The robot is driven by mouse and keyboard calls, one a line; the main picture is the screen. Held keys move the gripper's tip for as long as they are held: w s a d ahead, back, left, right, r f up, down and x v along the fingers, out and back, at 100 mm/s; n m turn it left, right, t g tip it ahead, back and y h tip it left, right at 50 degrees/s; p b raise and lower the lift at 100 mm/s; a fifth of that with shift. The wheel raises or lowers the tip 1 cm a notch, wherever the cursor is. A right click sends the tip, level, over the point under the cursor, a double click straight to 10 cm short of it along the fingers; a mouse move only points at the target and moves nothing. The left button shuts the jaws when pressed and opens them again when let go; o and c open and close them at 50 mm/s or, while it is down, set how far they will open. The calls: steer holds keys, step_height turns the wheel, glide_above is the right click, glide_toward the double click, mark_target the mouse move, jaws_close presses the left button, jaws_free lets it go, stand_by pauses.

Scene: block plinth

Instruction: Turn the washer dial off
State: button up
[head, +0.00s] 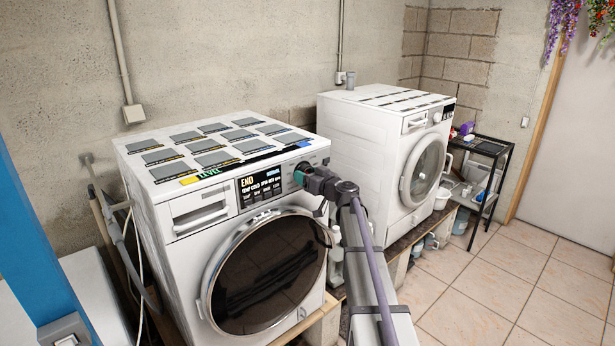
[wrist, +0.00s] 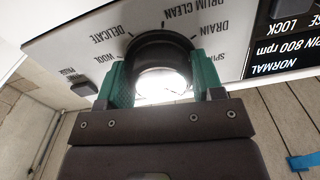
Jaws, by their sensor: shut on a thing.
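The front washer (head: 180,226) is white, with a dark round door and a lit display (head: 262,186) that reads "END". Its dial (wrist: 160,62) is dark-rimmed with a bright face, and sits on the control panel among labels such as "DELICATE", "DRUM CLEAN" and "DRAIN" in the wrist view. My gripper (wrist: 162,88) has green fingers, one on each side of the dial, and is shut on it. In the head view my gripper (head: 301,174) is at the right end of the panel and hides most of the dial. The dial's pointer position cannot be told.
A second white machine (head: 363,150) stands to the right. Beyond it is a black shelf rack (head: 487,160) with small items. The tiled floor (head: 470,275) at the right is mostly clear. A blue post (head: 35,245) stands at the left, near pipes and a hose.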

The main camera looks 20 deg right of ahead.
steer(key=m, duration=0.3)
steer(key=shift+m, duration=0.4)
steer(key=shift+a+m, duration=0.1)
steer(key=shift+m, duration=1.7)
steer(key=o, duration=0.9)
steer(key=shift+s, duration=0.15)
